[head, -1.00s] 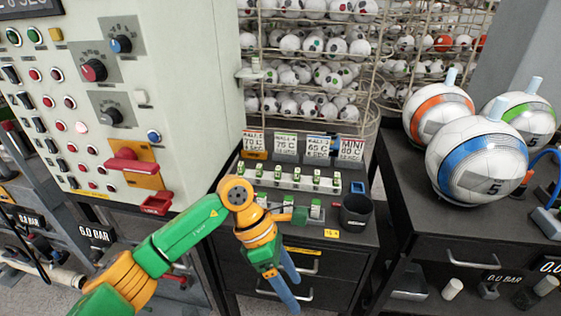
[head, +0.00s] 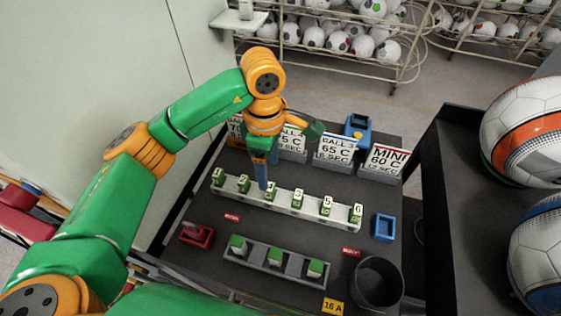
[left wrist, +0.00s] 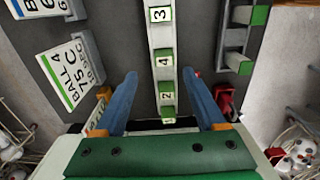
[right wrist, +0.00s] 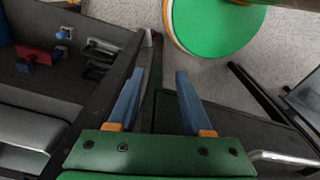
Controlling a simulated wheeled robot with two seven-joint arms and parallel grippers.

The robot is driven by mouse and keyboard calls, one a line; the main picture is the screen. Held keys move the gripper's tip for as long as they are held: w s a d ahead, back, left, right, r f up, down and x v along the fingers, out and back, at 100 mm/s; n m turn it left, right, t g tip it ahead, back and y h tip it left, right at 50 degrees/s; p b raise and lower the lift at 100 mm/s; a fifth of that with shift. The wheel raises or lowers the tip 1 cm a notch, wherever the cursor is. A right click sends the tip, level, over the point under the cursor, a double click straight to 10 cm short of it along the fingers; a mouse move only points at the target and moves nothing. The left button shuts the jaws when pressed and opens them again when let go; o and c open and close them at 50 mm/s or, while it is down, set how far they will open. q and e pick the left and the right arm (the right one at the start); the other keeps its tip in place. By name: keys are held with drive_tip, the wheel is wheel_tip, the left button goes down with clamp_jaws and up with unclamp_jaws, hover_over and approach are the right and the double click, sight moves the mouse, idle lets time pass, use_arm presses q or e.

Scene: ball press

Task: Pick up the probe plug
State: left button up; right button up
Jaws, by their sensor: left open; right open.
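No object is clearly marked as the probe plug; I cannot tell which piece it is. A pale rack (head: 315,213) on the dark cabinet top holds a row of numbered green-and-white plugs, among them one marked 6 (head: 356,214). My left gripper (head: 264,183) points down over the left half of this rack. In the left wrist view its open blue fingers (left wrist: 160,74) lie on either side of the row, with nothing visibly gripped. A shorter front rack (head: 275,263) holds three green-and-white plugs. My right gripper (right wrist: 160,72) is open and empty beside dark furniture.
A red holder (head: 197,235) sits at the left, and a small blue tray (head: 384,227) and a black cup (head: 376,285) at the right. Upright cards such as MINI (head: 382,163) stand behind the rack. Large balls (head: 530,130) rest on the right bench.

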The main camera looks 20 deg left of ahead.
sight(270, 187)
use_arm(q)
drive_tip(key=shift+w+f, duration=0.1)
drive_tip(key=shift+w, duration=0.05)
drive_tip(key=s+f+p, duration=0.1)
drive_tip(key=f+p, duration=0.2)
drive_tip(key=shift+s+d+p, duration=0.15)
drive_tip(key=shift+s+p, duration=0.15)
drive_tip(key=shift+s, duration=0.1)
wheel_tip(270, 187, down, 3)
drive_tip(key=shift+w, duration=0.1)
drive_tip(key=shift+w+f, duration=0.25)
drive_tip(key=shift+w, duration=0.05)
drive_tip(key=shift+s, duration=0.1)
clamp_jaws()
